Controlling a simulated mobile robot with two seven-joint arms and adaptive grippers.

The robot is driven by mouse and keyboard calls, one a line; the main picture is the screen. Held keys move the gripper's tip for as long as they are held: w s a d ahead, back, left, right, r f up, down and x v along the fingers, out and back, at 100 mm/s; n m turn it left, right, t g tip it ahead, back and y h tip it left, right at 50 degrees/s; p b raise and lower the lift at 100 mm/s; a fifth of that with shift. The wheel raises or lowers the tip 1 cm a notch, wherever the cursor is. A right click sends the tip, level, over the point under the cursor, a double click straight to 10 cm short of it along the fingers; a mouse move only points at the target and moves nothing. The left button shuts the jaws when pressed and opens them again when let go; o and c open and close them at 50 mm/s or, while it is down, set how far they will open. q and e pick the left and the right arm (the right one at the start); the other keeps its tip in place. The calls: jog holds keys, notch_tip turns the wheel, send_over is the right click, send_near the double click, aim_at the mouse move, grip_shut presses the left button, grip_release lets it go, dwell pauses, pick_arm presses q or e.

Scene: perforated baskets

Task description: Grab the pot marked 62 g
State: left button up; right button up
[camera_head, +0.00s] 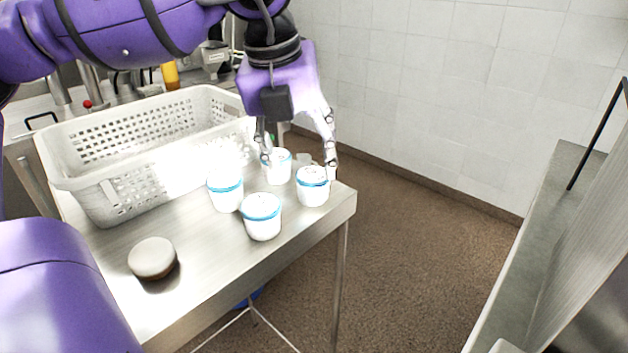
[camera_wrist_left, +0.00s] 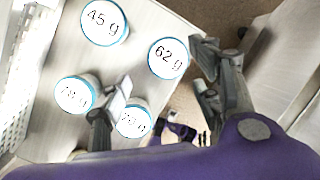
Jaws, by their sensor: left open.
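The 62 g pot (camera_head: 312,187) is a white pot with a blue rim near the table's right corner. My left gripper (camera_head: 298,166) is open and empty above this pot, pointing down. My right gripper is not in view.
A 45 g pot (camera_wrist_left: 105,22), a pot apparently marked 78 g (camera_wrist_left: 75,94) and a partly hidden pot (camera_wrist_left: 135,120) stand close by. A white perforated basket (camera_head: 120,190) is at the left. A round brown-and-white item (camera_head: 152,258) lies nearer. The table edge is close.

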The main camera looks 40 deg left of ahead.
aim_at(310, 174)
pick_arm(q)
jog(key=x, duration=0.6)
jog(key=shift+w+d, duration=0.15)
jog(key=shift+w, duration=0.2)
jog(key=shift+r, duration=0.1)
jog(key=shift+c, duration=0.5)
jog(key=c, duration=1.1)
